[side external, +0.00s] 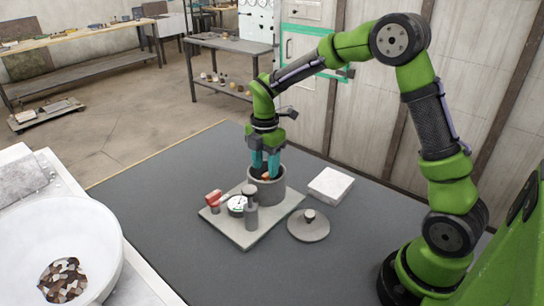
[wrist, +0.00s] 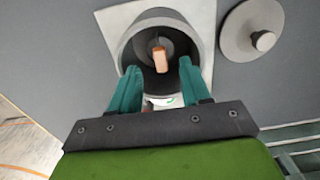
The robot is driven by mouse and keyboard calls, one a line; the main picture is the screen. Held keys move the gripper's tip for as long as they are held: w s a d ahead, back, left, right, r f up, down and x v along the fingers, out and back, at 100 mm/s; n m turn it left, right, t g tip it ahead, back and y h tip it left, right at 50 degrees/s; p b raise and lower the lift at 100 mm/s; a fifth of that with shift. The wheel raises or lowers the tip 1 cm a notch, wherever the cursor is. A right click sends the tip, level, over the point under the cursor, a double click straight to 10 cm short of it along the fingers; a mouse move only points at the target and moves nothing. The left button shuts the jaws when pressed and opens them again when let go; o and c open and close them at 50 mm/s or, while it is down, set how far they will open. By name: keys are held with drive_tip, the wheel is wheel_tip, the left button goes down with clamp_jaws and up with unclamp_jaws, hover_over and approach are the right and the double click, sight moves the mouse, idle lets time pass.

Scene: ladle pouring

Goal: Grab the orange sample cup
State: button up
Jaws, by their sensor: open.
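An orange piece (wrist: 160,59), which I take to be the sample cup, shows inside a grey round pot (wrist: 122,42) in the wrist view. A small orange bit of it also shows at the pot's mouth in the side view (side external: 265,177). Its full shape is hidden by the pot wall and my fingers. My gripper (wrist: 158,67) is open, with its teal fingers pointing down at the pot's mouth, one to each side of the orange piece in the wrist view. In the side view my gripper (side external: 265,172) reaches the pot opening from above. I cannot tell whether the fingers touch the orange piece.
The pot stands on a light grey plate (side external: 240,238) beside a white dial (side external: 237,205), a red-topped fitting (side external: 213,197) and a dark grey cylinder (side external: 250,216). A knobbed lid (side external: 308,230) and a white block (side external: 330,185) lie to the right. A white bowl (side external: 95,240) stands far left.

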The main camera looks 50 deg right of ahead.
sight(267, 173)
drive_tip(key=shift+s+d+f, duration=0.1)
drive_tip(key=shift+d+f, duration=0.05)
drive_tip(key=shift+f, duration=1.35)
drive_tip(key=shift+d+f, duration=0.15)
drive_tip(key=shift+f, duration=1.3)
drive_tip(key=c, duration=0.7)
drive_tip(key=shift+r, duration=0.1)
